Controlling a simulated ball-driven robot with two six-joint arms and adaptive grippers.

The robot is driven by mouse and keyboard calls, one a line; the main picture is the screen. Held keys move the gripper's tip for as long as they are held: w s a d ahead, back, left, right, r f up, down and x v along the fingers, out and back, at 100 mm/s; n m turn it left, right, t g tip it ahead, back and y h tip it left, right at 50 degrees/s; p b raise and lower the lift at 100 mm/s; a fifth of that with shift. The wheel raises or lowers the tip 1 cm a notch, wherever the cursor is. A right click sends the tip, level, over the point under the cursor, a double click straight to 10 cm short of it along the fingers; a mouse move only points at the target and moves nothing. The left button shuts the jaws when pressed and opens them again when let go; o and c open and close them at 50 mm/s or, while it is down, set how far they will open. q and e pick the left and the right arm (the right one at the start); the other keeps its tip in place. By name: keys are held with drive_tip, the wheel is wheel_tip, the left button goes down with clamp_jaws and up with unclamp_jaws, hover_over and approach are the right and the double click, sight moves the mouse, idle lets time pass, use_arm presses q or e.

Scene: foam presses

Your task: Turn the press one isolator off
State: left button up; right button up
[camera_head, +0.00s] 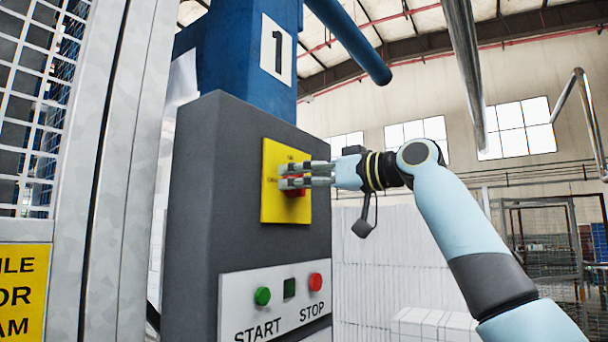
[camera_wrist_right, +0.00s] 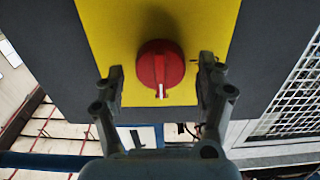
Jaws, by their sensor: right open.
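The isolator is a red rotary knob (camera_wrist_right: 160,68) on a yellow plate (camera_head: 271,207), mounted on the dark grey cabinet (camera_head: 200,190) of the press marked 1 (camera_head: 276,48). My right gripper (camera_head: 285,177) reaches in from the right at the plate. In the head view its fingers cover much of the knob. In the right wrist view the gripper (camera_wrist_right: 160,82) is open, with one finger on each side of the knob and gaps visible. The knob's white mark points to the bottom of that view. My left gripper is not in view.
Below the plate is a white panel with a green START button (camera_head: 263,296) and a red STOP button (camera_head: 315,281). A metal mesh guard (camera_head: 30,90) stands at the left. White foam blocks (camera_head: 385,260) are stacked behind my right arm.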

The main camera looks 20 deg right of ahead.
drive_tip(key=shift+c, duration=0.2)
drive_tip(key=c, duration=1.1)
